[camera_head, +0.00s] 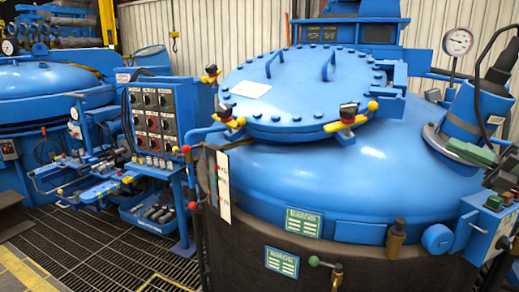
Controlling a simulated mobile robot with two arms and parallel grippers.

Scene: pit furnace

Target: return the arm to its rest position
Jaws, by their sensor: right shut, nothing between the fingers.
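In the head camera view I cannot make out either of my grippers or arms. The pit furnace (370,180) fills the middle and right, a large blue domed vessel on a dark round body. Its round bolted lid (300,92) lies flat on top and looks shut, with two bar handles and a pale paper tag on it. Clamps with yellow handles and black knobs stand around the lid's near edge.
A control panel (157,115) with dials stands left of the furnace, above a blue tool bin (150,213). A pressure gauge (457,42) and a small button box (495,215) are at the right. The grated floor (95,245) at the lower left is mostly clear.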

